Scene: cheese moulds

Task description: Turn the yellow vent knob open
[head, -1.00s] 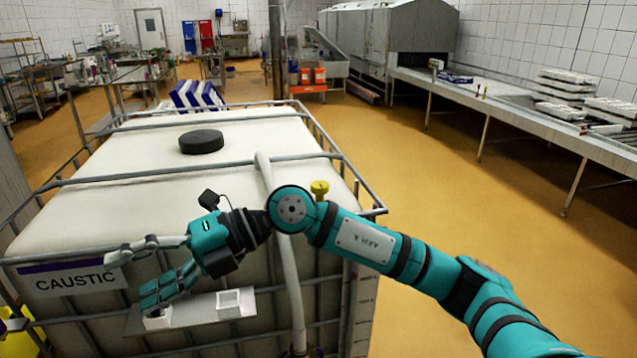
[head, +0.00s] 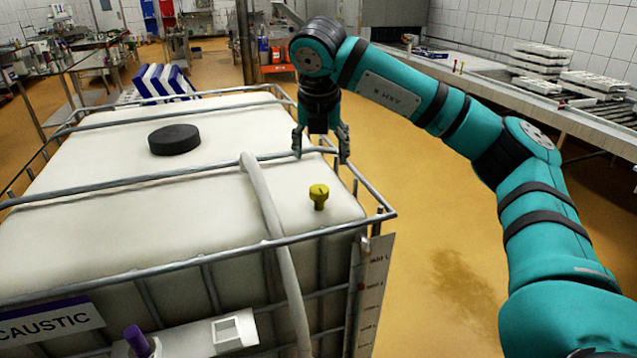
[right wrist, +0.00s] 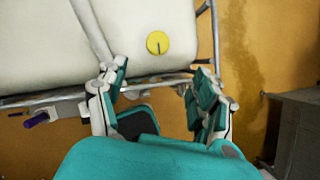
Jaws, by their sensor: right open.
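The yellow vent knob (head: 319,194) stands upright on the white top of the caustic tank (head: 120,213), near its right front corner. In the right wrist view the knob (right wrist: 158,43) shows from above as a yellow disc with a dark line on it. My right gripper (head: 322,158) points down with its fingers apart, above the tank's right side and behind the knob in the picture. Its fingers (right wrist: 160,82) frame the space just below the knob in the wrist view. Nothing is between them, and they do not touch the knob. My left gripper is not in view.
A metal cage rail (head: 250,246) runs around the tank top. A pale hose (head: 272,215) crosses it left of the knob. A black round lid (head: 174,140) sits farther left. A conveyor with stacked white trays (head: 540,60) stands at the right; floor between is clear.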

